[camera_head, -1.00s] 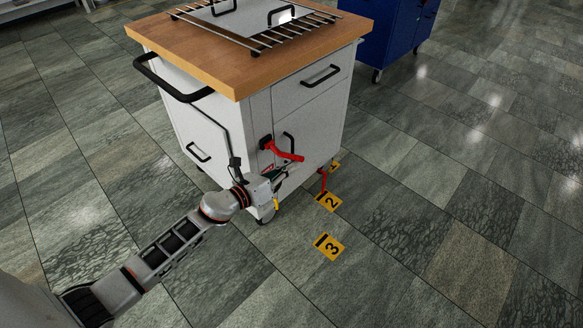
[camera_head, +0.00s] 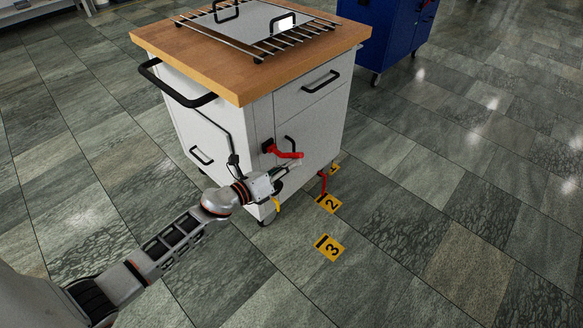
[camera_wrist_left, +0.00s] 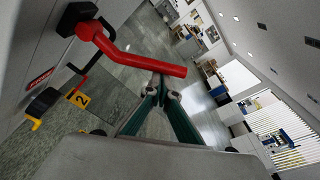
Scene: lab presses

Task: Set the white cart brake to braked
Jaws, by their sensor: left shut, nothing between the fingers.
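The white cart (camera_head: 215,125) with a wooden top stands ahead of me. A red lever (camera_head: 287,155) sticks out from a black mount (camera_head: 268,147) on its side, close to level with a slight droop. The lever also shows large in the left wrist view (camera_wrist_left: 130,55). My left gripper (camera_head: 291,167) is shut and empty, just below the lever's outer part. In the left wrist view its fingertips (camera_wrist_left: 164,88) overlap the lever's lower edge near the free end; I cannot tell whether they touch. My right gripper is not in view.
A second red handle (camera_head: 323,182) hangs low on the cart near yellow floor markers 2 (camera_head: 328,203) and 3 (camera_head: 330,247). A yellow part (camera_head: 277,205) sits near a caster. A blue cabinet (camera_head: 390,30) stands behind. The floor at right is clear.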

